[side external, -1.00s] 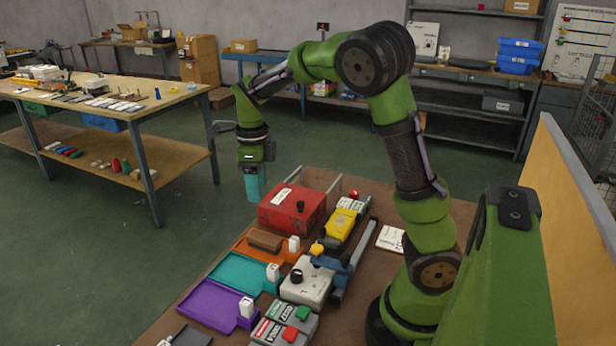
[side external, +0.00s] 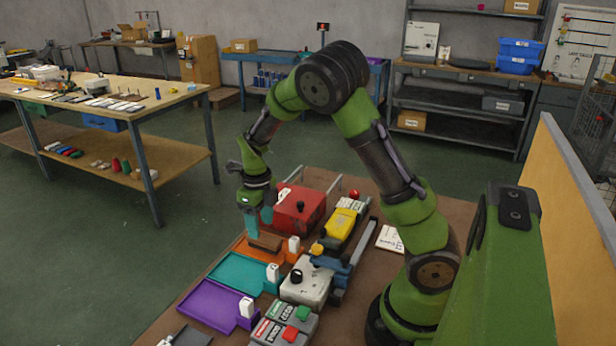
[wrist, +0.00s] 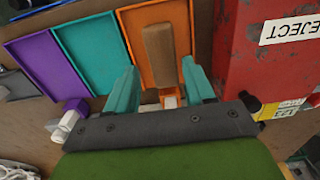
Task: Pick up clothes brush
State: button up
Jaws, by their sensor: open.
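The clothes brush appears to be the brown wooden block (side external: 265,242) lying on the orange tray (side external: 247,252). In the wrist view the brush (wrist: 159,54) lies lengthwise on the orange tray (wrist: 133,40), its near end between my teal fingers. My gripper (side external: 256,219) is just above the tray, beside the red box. In the wrist view my gripper (wrist: 160,84) is open, one finger on each side of the brush, with gaps to both. I cannot tell the exact height between fingertips and brush. The brush's bristles are not visible.
The red box (side external: 297,209) stands close beside the orange tray; its REJECT label shows in the wrist view (wrist: 290,27). A teal tray (side external: 240,272) and purple tray (side external: 210,302) lie on the other side. White blocks (side external: 294,244) stand at the trays' ends.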

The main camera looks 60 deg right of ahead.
aim_at(262, 236)
jog(key=shift+w+d+f, duration=0.15)
jog(key=shift+f, duration=2.5)
jog(key=c, duration=0.7)
jog(key=shift+c, duration=0.2)
jog(key=shift+r, duration=0.1)
notch_tip(262, 236, up, 10)
jog(key=shift+f, duration=0.1)
